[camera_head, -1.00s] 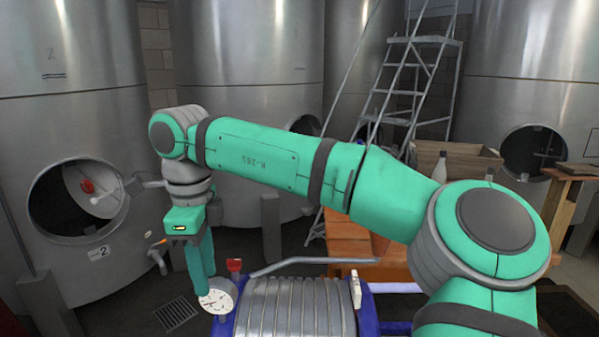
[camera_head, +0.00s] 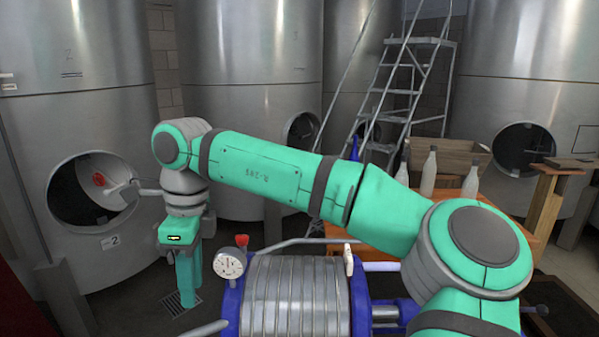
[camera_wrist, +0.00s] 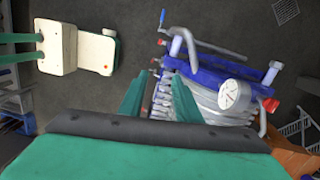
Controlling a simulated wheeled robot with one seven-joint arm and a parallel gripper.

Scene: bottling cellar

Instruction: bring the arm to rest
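My green arm stretches across the head view from the lower right to the left, roughly level, with the wrist pointing down. My gripper (camera_head: 188,298) hangs at the left over the dark floor, beside the grate. In the wrist view, its two green fingers (camera_wrist: 154,85) stand apart with nothing between them, so it is open and empty. Past the fingers, the blue-framed machine with a ribbed metal body (camera_head: 297,297) shows, also in the wrist view (camera_wrist: 208,72). Its round white gauge (camera_head: 230,263) is just right of the gripper. I cannot see the fingers touching anything.
Steel tanks (camera_head: 250,110) stand behind; the left one has an open hatch (camera_head: 95,188). A stepladder (camera_head: 400,90) leans at the back. Bottles (camera_head: 429,173) and a wooden crate (camera_head: 452,156) are on the wooden table behind my arm. Floor (camera_head: 140,300) is open at the left.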

